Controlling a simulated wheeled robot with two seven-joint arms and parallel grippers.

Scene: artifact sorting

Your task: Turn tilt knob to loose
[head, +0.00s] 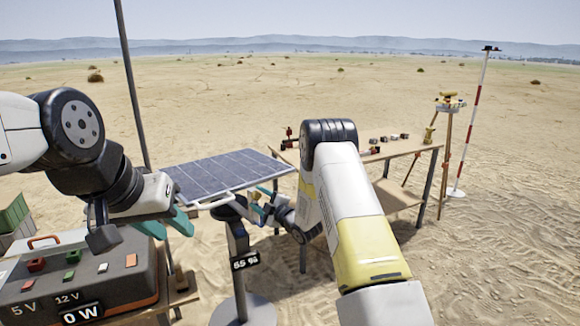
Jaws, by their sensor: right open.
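The tilt knob is hard to make out; a small brass-coloured part (255,213) shows at the head of the panel stand (238,262), just under the solar panel (225,172), and may be it. My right gripper (257,200) is at this part with its teal fingers open around or beside it; I cannot tell if they touch it. My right arm hides part of this spot. The knob's setting is not readable. My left gripper (165,226) is left of the stand, by the panel's near left edge, with its teal fingers apart and nothing visible between them.
A sign on the stand reads 55 %. A grey power box (80,280) marked 5 V, 12 V and 0 W sits at lower left on a wooden table. Another wooden table (400,150) with small items stands behind my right arm. A tripod (446,150) and a striped pole (472,120) stand at right.

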